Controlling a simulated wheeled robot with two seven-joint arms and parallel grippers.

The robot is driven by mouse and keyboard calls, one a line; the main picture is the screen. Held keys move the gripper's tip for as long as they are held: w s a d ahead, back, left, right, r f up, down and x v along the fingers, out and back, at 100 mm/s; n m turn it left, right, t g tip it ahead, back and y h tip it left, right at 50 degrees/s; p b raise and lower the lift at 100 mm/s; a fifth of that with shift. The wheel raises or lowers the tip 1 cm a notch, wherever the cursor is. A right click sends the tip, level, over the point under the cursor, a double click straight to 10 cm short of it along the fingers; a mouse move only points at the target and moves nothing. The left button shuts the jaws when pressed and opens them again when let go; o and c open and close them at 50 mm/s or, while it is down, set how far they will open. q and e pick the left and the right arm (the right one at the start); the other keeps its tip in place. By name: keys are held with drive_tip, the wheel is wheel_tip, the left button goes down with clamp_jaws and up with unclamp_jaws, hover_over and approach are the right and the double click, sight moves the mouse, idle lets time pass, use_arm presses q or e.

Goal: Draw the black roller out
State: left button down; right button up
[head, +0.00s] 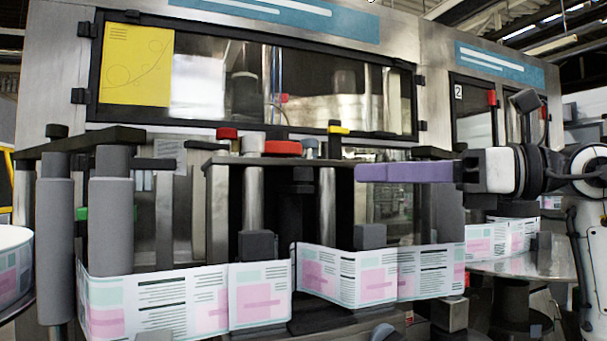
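A black upright roller (303,205) stands near the middle of the machine front, between bright metal posts. Its lower end is hidden behind the label web (262,293). My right gripper (375,173) reaches in from the right, level with the upper part of the rollers. Its long purple fingers point left, and their tips are to the right of the black roller, apart from it in the picture. The fingers show side-on, so I cannot tell whether they are open or shut. My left gripper is not in view.
Grey rollers (110,225) stand at the left, with the printed web running around them and across the front. Red clamps (283,148) sit on top plates. A round metal table (525,262) is at the right. A framed window (250,85) is behind.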

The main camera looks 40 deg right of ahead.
sight(312, 175)
drive_tip(key=p+x, duration=0.2)
drive_tip(key=x, duration=0.6)
drive_tip(key=shift+s+a+r, duration=0.1)
drive_tip(key=shift+s+a, duration=0.05)
drive_tip(key=shift+w+a, duration=0.2)
drive_tip(key=shift+w, duration=0.15)
drive_tip(key=shift+c, duration=0.3)
clamp_jaws()
